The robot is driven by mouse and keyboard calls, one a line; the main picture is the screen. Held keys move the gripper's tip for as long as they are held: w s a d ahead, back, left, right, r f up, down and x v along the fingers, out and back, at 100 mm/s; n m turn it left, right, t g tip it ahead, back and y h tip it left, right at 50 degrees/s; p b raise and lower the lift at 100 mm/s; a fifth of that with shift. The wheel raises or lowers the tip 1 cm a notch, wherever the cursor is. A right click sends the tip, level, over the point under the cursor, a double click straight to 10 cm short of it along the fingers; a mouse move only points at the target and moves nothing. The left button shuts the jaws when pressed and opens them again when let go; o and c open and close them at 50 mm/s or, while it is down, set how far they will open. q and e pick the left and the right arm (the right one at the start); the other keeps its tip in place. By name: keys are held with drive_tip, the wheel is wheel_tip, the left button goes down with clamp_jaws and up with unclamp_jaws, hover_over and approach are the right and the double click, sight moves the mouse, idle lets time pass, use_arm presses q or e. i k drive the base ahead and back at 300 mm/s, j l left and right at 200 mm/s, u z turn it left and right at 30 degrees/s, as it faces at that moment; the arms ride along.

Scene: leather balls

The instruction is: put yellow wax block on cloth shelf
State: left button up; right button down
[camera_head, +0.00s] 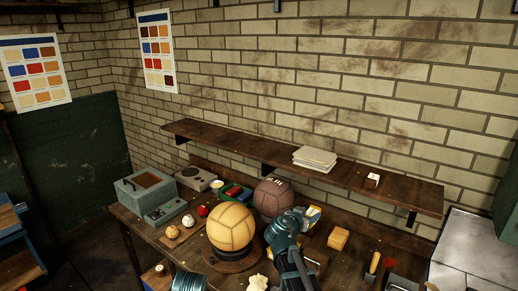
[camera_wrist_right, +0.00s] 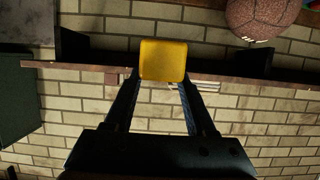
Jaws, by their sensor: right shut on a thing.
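The yellow wax block (camera_wrist_right: 162,60) is between the fingertips of my right gripper (camera_wrist_right: 160,78) in the right wrist view. The gripper is shut on it. In the head view my right gripper (camera_head: 303,218) is above the workbench, beside the brown ball, and the yellow block shows only partly at its tip. The wooden wall shelf (camera_head: 230,142) carries a stack of folded pale cloths (camera_head: 315,158) and a small white-and-brown item (camera_head: 372,181) further right. The held block is in front of and lower than the shelf in the head view. My left gripper is not seen.
The workbench holds a tan ball (camera_head: 231,227) on a round stand, a brown ball (camera_head: 273,198), an orange-yellow block (camera_head: 338,238), a grey-blue box (camera_head: 146,188) and hand tools. The shelf has bare room left of the cloths and between them and the small item.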

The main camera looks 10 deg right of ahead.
sight(207, 137)
drive_tip(key=i+j, duration=0.2)
drive_tip(key=j, duration=0.2)
drive_tip(key=i+j, duration=0.2)
drive_tip(key=j, duration=0.2)
drive_tip(key=i+j, duration=0.45)
drive_tip(key=j, duration=0.3)
drive_tip(key=i+j, duration=0.8)
drive_tip(key=j, duration=0.15)
